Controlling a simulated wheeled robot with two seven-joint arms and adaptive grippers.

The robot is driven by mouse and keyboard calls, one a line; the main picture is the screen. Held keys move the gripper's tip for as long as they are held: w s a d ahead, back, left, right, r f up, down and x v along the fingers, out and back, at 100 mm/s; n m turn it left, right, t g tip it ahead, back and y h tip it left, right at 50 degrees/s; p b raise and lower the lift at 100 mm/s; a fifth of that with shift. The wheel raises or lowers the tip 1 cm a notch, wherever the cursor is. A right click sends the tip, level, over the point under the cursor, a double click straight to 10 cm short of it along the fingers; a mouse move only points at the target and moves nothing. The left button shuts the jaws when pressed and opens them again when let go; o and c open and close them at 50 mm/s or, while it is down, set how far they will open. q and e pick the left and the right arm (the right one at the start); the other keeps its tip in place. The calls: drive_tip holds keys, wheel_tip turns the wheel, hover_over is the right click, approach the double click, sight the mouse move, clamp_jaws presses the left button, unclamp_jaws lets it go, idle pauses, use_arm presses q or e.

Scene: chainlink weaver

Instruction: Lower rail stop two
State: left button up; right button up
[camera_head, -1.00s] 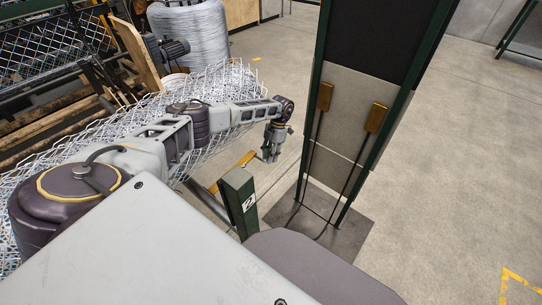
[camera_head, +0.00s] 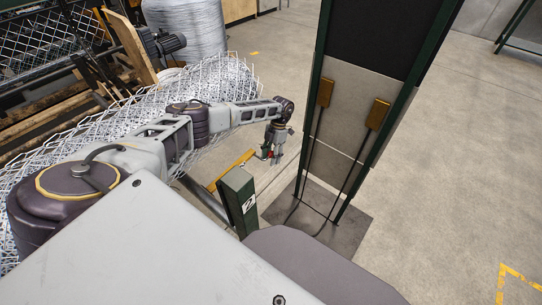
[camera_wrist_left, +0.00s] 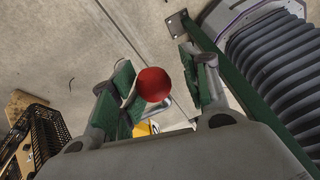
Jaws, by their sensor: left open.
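Rail stop two has a green post (camera_head: 238,200) with a white "2" label, low in the middle of the head view. A yellow bar (camera_head: 232,169) slants up from beside it towards my left gripper (camera_head: 272,154). A red ball knob (camera_wrist_left: 153,84) shows large in the left wrist view, with a bit of yellow (camera_wrist_left: 146,128) below it. My left gripper (camera_wrist_left: 158,62) is open, with the knob in view between its fingers, closer to the left-hand finger. I cannot tell whether they touch. My right gripper is not in view.
A roll of chain-link mesh (camera_head: 95,150) lies under and beside my left arm. A tall green-framed panel (camera_head: 350,120) with two brown handles on dark rods stands just right of the gripper. Open concrete floor (camera_head: 440,170) lies further right.

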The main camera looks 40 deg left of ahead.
use_arm(q)
drive_tip(key=shift+s+a, duration=0.1)
drive_tip(key=shift+a, duration=0.05)
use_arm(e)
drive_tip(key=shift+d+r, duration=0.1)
use_arm(q)
drive_tip(key=shift+a+r, duration=0.15)
drive_tip(key=shift+r, duration=0.05)
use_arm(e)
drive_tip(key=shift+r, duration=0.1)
